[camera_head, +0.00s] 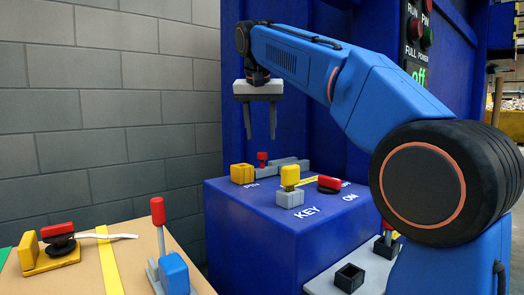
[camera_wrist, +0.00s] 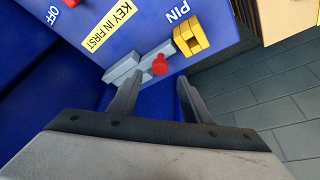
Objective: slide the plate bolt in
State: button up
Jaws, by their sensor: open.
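The plate bolt is a grey bar with a red knob (camera_head: 262,158), at the back of the blue box top beside the word PIN. In the wrist view the red knob (camera_wrist: 160,65) stands just beyond and between my fingertips. Grey guide blocks (camera_wrist: 122,66) lie to one side of the knob, and a yellow block (camera_wrist: 190,38) lies to the other; it also shows in the head view (camera_head: 242,174). Whether the bar reaches into the yellow block I cannot tell. My gripper (camera_head: 260,138) is open and empty, pointing down above the knob and apart from it.
On the blue box (camera_head: 250,215) stand a yellow key (camera_head: 290,178) in a grey block and a red switch handle (camera_head: 328,184). A tan table (camera_head: 120,260) at front left holds a red-handled lever (camera_head: 158,212). A grey block wall is at left.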

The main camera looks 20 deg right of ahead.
aim_at(262, 153)
jog(key=x, duration=0.6)
jog(key=shift+w+f, duration=0.15)
jog(key=shift+f, duration=0.25)
